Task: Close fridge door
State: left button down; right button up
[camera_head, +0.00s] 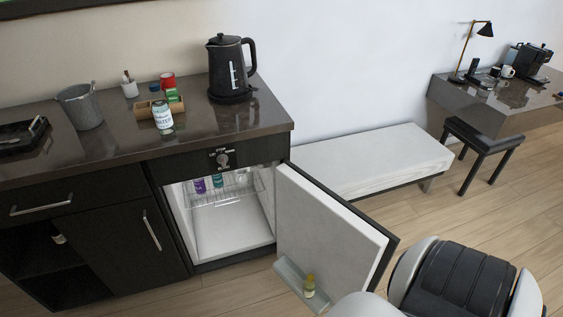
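The small fridge (228,232) is built into the dark vanity cabinet, with a white interior. Its door (326,229) stands wide open, hinged on the right and swung out toward me. The door has a white inner face and a dark outer edge. Inside, a wire rack (222,192) holds a purple can (200,186) and a teal can (217,180). White and black parts of my own body show at the lower right, near the door's free edge. Neither gripper shows.
On the countertop (228,117) stand a black kettle (230,68), a grey bucket (80,106), a wooden box (160,106) and a jar (162,115). A white bench (370,160) stands behind the door. A dark stool (482,147) is at the right. The wooden floor between is clear.

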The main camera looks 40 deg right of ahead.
aim_at(321, 234)
jog(key=l+u, duration=0.15)
jog(key=l, duration=0.25)
jog(key=k+l+u, duration=0.1)
jog(key=l, duration=0.3)
jog(key=k+l+u, duration=0.15)
jog(key=l, duration=0.2)
jog(key=k+l+u, duration=0.1)
jog(key=l, duration=0.3)
jog(key=k+l+u, duration=0.15)
jog(key=l, duration=0.2)
jog(key=k+l, duration=0.15)
jog(key=l, duration=0.25)
jog(key=k+l, duration=0.15)
jog(key=l, duration=0.25)
jog(key=k+l, duration=0.15)
jog(key=l, duration=0.25)
jog(key=k+l, duration=0.15)
jog(key=l, duration=0.25)
jog(key=k+l, duration=0.15)
jog(key=l, duration=0.25)
